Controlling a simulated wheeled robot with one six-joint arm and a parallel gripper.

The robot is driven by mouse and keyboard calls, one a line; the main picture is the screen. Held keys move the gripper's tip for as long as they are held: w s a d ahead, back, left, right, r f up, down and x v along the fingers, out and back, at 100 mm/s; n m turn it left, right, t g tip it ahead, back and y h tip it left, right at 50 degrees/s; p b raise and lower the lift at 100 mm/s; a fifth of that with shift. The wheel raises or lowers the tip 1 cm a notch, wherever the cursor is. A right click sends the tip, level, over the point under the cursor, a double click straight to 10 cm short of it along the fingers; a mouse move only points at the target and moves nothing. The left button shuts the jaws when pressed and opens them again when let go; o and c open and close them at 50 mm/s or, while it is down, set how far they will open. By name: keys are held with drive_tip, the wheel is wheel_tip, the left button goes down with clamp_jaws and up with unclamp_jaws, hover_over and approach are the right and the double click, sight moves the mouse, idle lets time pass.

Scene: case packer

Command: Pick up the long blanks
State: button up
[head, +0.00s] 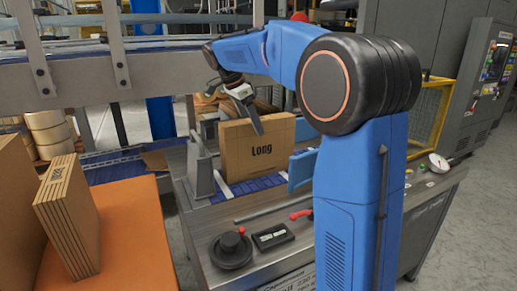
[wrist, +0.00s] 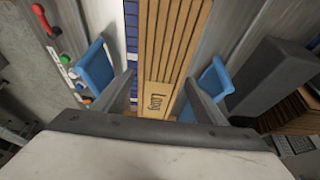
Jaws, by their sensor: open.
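The long blanks (head: 258,157) are a brown cardboard bundle marked "Long", standing upright on a blue slotted bed. My gripper (head: 246,112) is at their top edge in the head view, and one finger overlaps their upper front face. In the wrist view the blanks (wrist: 170,45) show as several parallel cardboard edges. They lie between the two spread fingers of my gripper (wrist: 162,100), with a gap visible at the left. The gripper is open and holds nothing. Whether either finger touches the cardboard cannot be told.
Blue guide plates (wrist: 96,65) flank the blanks, and a grey metal bracket (head: 200,170) stands left of them. A black knob (head: 231,248) is on the bench in front. Another cardboard bundle (head: 67,215) stands on an orange surface (head: 130,240) at left. A metal frame rail crosses behind.

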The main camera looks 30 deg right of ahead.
sight(259, 147)
drive_tip(key=shift+d+x, duration=0.15)
drive_tip(key=shift+x, duration=1.1)
drive_tip(key=shift+d+x, duration=0.15)
drive_tip(key=shift+x, duration=1.1)
drive_tip(key=shift+s+r, duration=0.1)
drive_tip(key=shift+r, duration=0.05)
clamp_jaws()
